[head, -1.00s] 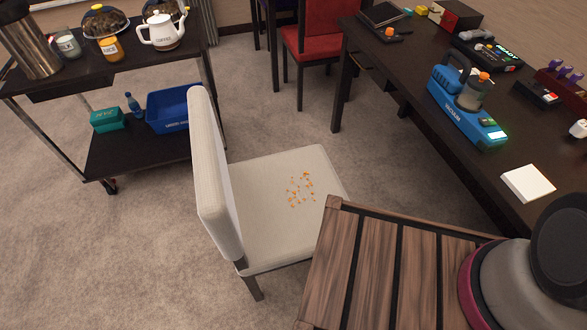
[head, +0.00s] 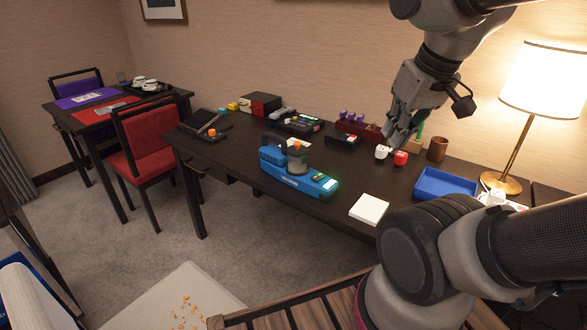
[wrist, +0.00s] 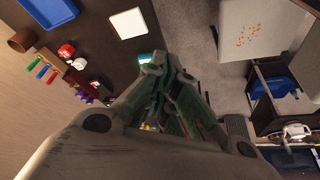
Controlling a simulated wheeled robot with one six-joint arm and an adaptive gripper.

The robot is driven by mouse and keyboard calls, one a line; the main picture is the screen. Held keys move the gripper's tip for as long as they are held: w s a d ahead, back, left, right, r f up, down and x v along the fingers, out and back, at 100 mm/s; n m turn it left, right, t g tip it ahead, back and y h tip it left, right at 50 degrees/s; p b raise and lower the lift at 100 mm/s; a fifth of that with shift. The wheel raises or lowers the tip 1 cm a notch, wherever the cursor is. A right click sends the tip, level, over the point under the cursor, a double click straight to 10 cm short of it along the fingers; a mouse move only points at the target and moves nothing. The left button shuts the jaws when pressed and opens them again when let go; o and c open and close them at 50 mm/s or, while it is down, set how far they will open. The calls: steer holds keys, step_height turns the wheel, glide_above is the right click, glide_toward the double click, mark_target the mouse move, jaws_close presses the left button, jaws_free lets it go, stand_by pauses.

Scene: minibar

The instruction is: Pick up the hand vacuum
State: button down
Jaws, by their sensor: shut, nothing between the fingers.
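The hand vacuum (head: 312,183) is blue with a grey clear part, an orange cap and a lit green end. It lies on the dark desk (head: 230,150), near its front edge, in the head view. My gripper (head: 392,140) is shut and empty, held above the back right part of the desk, to the right of the vacuum and apart from it. In the wrist view my gripper (wrist: 155,65) covers the middle, and most of the vacuum is hidden behind it.
A white pad (head: 369,209) lies right of the vacuum. A blue tray (head: 445,185), red and white dice-like items (head: 401,158), a brown cup (head: 437,149) and a lamp (head: 505,145) stand further right.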

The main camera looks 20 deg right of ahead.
steer(key=c, duration=1.9)
jaws_free()
steer(key=o, duration=0.7)
steer(key=w, duration=0.1)
steer(key=w+r, duration=0.1)
steer(key=w, duration=0.1)
steer(key=shift+w+a+r, duration=0.2)
steer(key=shift+w+a, duration=0.05)
steer(key=shift+a, duration=0.1)
steer(key=n+g+y, duration=0.1)
steer(key=n+y, duration=0.3)
steer(key=n, duration=0.1)
glide_above(275, 137)
steer(key=s+d, duration=0.1)
steer(key=d, duration=0.2)
step_height(275, 137, down, 16)
steer(key=f, duration=0.1)
steer(key=w+f, duration=0.1)
steer(key=a+f, duration=0.1)
steer(key=shift+w+f+n, duration=0.1)
steer(key=shift+w+n, duration=0.05)
steer(key=shift+n, duration=0.15)
steer(key=shift+x, duration=2.5)
